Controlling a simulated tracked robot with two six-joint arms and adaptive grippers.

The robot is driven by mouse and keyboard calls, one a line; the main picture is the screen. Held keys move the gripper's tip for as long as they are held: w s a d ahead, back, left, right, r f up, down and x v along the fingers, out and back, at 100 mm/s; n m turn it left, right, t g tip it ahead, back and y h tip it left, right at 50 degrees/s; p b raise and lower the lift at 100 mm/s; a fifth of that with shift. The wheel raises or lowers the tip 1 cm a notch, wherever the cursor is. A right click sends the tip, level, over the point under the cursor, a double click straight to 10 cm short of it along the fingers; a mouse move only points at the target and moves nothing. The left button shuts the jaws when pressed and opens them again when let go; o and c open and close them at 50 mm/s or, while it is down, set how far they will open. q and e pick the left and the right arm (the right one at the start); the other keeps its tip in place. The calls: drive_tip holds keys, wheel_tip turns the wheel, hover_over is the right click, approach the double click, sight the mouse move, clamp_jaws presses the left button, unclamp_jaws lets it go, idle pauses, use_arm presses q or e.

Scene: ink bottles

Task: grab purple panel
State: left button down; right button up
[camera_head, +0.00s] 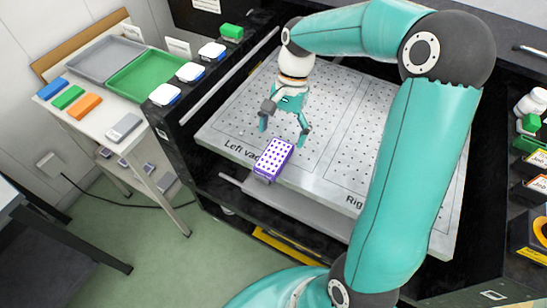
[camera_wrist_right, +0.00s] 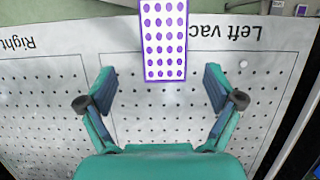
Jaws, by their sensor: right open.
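The purple panel (camera_head: 273,158) is a small block with a white top covered in purple dots and purple sides. It lies at the front edge of the perforated metal plate (camera_head: 336,122), beside the "Left vac" lettering. In the right wrist view the panel (camera_wrist_right: 164,40) is at the top centre, beyond the fingertips. My right gripper (camera_head: 284,129) is open and empty above the plate, behind the panel and apart from it. Its two fingers (camera_wrist_right: 160,84) are spread wide in the wrist view. My left gripper is not in view.
A side table at the left holds a grey tray (camera_head: 97,59), a green tray (camera_head: 148,76) and several coloured blocks. White-topped blocks (camera_head: 190,71) line the black frame's left edge. Bottles and labelled boxes (camera_head: 532,160) stand at the right. The plate around the gripper is clear.

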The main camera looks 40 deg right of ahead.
sight(274, 155)
drive_tip(key=x, duration=0.2)
drive_tip(key=a+x, duration=0.1)
drive_tip(key=x, duration=0.2)
drive_tip(key=shift+w+r+p, duration=0.1)
drive_tip(key=shift+w+p, duration=0.05)
drive_tip(key=shift+p, duration=0.15)
drive_tip(key=shift+f, duration=0.4)
drive_tip(key=c, duration=1.2)
drive_tip(key=shift+c, duration=0.3)
drive_tip(key=shift+r, duration=0.15)
